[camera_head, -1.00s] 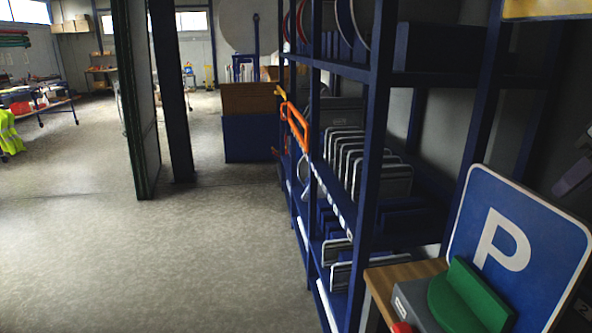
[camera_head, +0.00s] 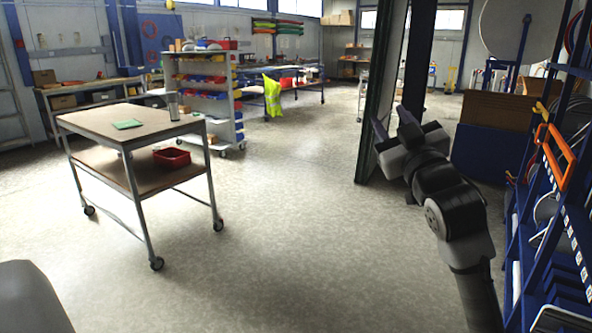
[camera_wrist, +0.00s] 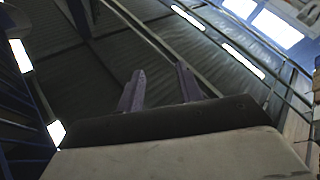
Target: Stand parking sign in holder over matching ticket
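My gripper (camera_head: 393,125) is raised in front of the dark post at the right of the head view. In the wrist view its two fingers (camera_wrist: 159,88) stand apart with nothing between them, facing the ceiling. A small green card (camera_head: 127,124), perhaps a ticket, lies on the top of a wheeled table (camera_head: 95,118) at the left; any marking is too small to read. A small grey upright object (camera_head: 173,107) stands near that table's far right corner; I cannot tell whether it is a holder. The parking sign is not in view now.
A red bin (camera_head: 171,157) sits on the table's lower shelf. A cart of coloured bins (camera_head: 203,95) stands behind it. A blue rack (camera_head: 545,230) and dark post (camera_head: 416,60) flank my arm at the right. The floor (camera_head: 300,220) between is clear.

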